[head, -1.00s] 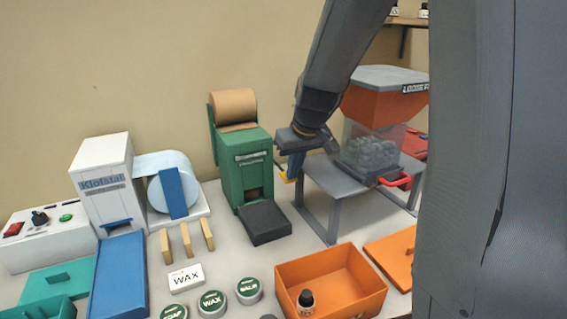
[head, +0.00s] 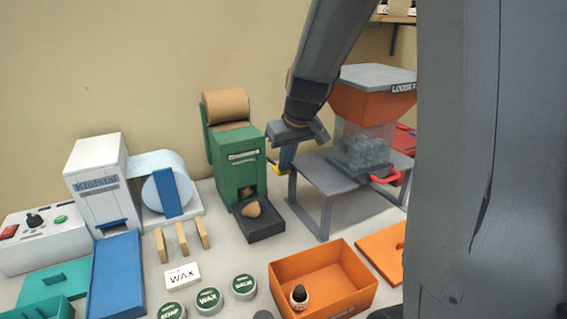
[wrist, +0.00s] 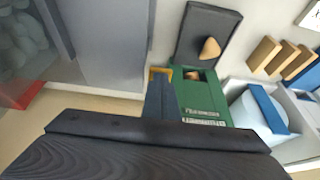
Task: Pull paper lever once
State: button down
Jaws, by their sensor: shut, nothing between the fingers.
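The paper machine (head: 238,165) is a green box with a roll of brown paper (head: 226,105) on top. A crumpled piece of brown paper (head: 252,208) lies in its dark tray (head: 264,229); this paper also shows in the wrist view (wrist: 210,48).
A grey stand (head: 325,180) with a clear bin under an orange hopper (head: 372,100) is close to the right of my gripper. An open orange box (head: 345,300) holding a small dark-capped bottle stands in front. A white machine with a blue roll (head: 98,180) is at left.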

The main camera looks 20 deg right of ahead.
jog(key=w+v, duration=0.1)
jog(key=v, duration=1.2)
jog(key=shift+r+p, duration=0.35)
jog(key=shift+r, duration=0.3)
jog(key=shift+s+a, duration=0.1)
